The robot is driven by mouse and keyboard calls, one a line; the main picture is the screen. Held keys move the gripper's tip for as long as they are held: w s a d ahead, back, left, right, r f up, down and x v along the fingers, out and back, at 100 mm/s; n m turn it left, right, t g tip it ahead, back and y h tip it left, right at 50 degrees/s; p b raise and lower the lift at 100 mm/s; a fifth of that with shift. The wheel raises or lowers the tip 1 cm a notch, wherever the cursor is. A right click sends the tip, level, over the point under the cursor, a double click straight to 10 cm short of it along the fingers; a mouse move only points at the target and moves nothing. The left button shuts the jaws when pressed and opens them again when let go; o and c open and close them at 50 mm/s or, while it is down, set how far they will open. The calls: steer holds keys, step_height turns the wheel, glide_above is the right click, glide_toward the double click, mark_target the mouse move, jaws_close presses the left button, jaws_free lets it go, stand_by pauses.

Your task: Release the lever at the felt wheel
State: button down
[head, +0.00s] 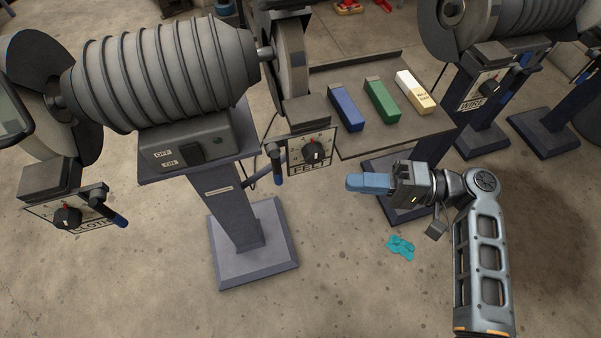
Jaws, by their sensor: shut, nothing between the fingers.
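The felt wheel (293,62) is a pale disc on the right end of the ribbed grey motor. Below it is a panel marked FELT (312,152) with a red-and-black dial. The lever (276,165) at the panel's left side has a dark pivot and a blue grip hanging nearly straight down. My gripper (350,183) has blue fingers that are shut and empty. It points left, to the right of and a little lower in the picture than the FELT panel, apart from the lever. Whether the lever is locked cannot be told.
A tray (345,148) with blue, green and white-yellow bars stands behind my gripper. The motor's pedestal (240,220) is left of it. A similar lever (108,207) is on the left panel. A WIRE station (485,88) stands right. A teal patch (400,247) lies on open floor.

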steer(key=p, duration=0.2)
glide_toward(277, 169)
steer(key=w+a+f, duration=0.1)
steer(key=a+f, duration=0.3)
steer(key=a, duration=0.2)
steer(key=shift+w, duration=0.25)
steer(key=shift+a+f, duration=0.1)
steer(key=shift+f, duration=0.05)
steer(key=s+a+r+m+t+y+b, duration=0.2)
steer(key=a+y+b, duration=0.4)
steer(key=b, duration=1.1)
steer(key=shift+s+a+r+m+t+b, duration=0.4)
steer(key=shift+a+m+t, duration=0.3)
steer(key=shift+a+m, duration=0.8)
steer(key=shift+a, duration=0.2)
